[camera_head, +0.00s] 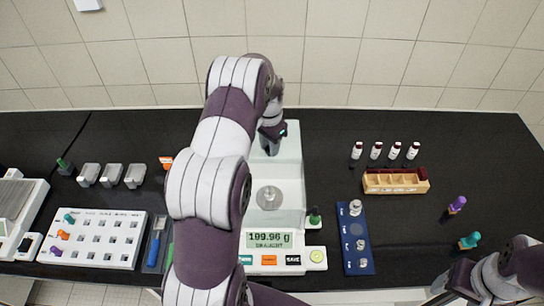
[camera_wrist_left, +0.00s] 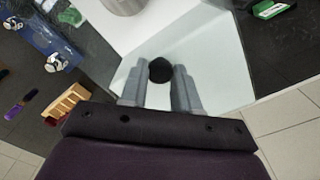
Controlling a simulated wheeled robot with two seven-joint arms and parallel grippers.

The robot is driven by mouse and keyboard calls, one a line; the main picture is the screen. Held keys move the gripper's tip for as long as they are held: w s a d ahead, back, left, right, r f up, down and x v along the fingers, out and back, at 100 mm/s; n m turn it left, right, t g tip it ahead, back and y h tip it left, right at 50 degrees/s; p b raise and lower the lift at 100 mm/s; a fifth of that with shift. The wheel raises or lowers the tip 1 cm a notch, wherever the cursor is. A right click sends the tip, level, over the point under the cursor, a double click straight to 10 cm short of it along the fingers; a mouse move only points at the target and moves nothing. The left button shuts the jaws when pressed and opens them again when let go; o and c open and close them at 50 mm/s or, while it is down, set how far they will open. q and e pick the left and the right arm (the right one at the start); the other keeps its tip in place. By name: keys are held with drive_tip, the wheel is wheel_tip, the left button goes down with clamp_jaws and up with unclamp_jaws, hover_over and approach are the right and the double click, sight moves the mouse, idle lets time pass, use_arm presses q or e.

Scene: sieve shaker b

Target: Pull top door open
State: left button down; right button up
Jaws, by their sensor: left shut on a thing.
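The balance (camera_head: 318,260) stands in the middle of the bench, with a glass draught shield (camera_head: 290,158) above its round pan (camera_head: 269,197). Its display (camera_head: 269,240) reads "199.96 g" and "DRAUGHT". My left gripper (camera_head: 272,138) is at the back top of the shield. In the left wrist view, my left gripper (camera_wrist_left: 160,80) is shut on a round black knob (camera_wrist_left: 160,69) that sits on the pale top door (camera_wrist_left: 215,60). How far the door stands open is hard to tell. My right arm shows at the lower right; its fingers are not clear.
A blue tray (camera_head: 357,262) with metal weights lies right of the balance. A wooden rack (camera_head: 397,182) and several small vials (camera_head: 376,151) stand behind it. A white block with holes (camera_head: 92,239) is at the left. The bench's back right is clear.

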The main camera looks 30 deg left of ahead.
use_arm(q)
drive_tip(key=shift+r, duration=0.1)
drive_tip(key=shift+w+a, duration=0.1)
drive_tip(key=shift+w, duration=0.15)
drive_tip(key=c, duration=0.8)
unclamp_jaws()
drive_tip(key=shift+s, duration=0.15)
use_arm(e)
drive_tip(key=shift+s+d+f, duration=0.2)
drive_tip(key=shift+s+d, duration=0.05)
drive_tip(key=shift+d, duration=0.05)
drive_tip(key=shift+f, duration=0.1)
use_arm(q)
drive_tip(key=shift+r+b, duration=0.35)
drive_tip(key=shift+b, duration=0.15)
wheel_tip(320, 180, up, 4)
drive_tip(key=shift+f+b, duration=0.15)
drive_tip(key=shift+b, duration=0.2)
wheel_tip(320, 180, up, 8)
drive_tip(key=p, duration=0.6)
use_arm(e)
wheel_tip(320, 180, up, 5)
drive_tip(key=shift+f, duration=0.1)
